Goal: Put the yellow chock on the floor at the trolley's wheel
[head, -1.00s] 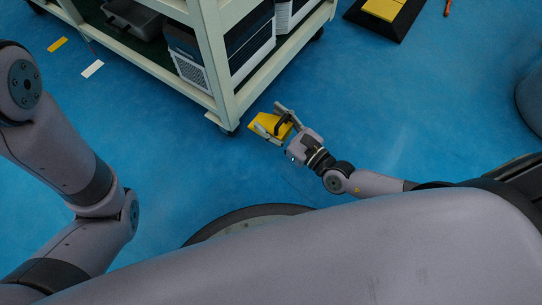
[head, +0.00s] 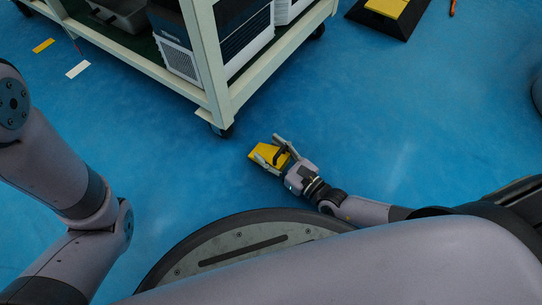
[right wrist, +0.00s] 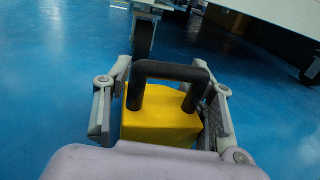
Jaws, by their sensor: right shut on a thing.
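The yellow chock (head: 261,151), a wedge with a black handle, is held in my right gripper (head: 270,150). The gripper's fingers are on either side of the chock, also in the right wrist view, where the yellow body (right wrist: 158,126) and black handle (right wrist: 168,68) show between them. The chock is low, near the floor; I cannot tell whether it touches. The trolley's near corner wheel (head: 222,131) is up and left of the chock, with a gap of blue floor between. This wheel seems to be the one ahead in the right wrist view (right wrist: 144,37). My left gripper is out of view.
The cream trolley (head: 216,90) carries boxed equipment on its lower shelf. Another trolley wheel (head: 317,32) is farther back. A black-edged pad with yellow on it (head: 390,12) lies at the top right. Blue floor around the chock is clear.

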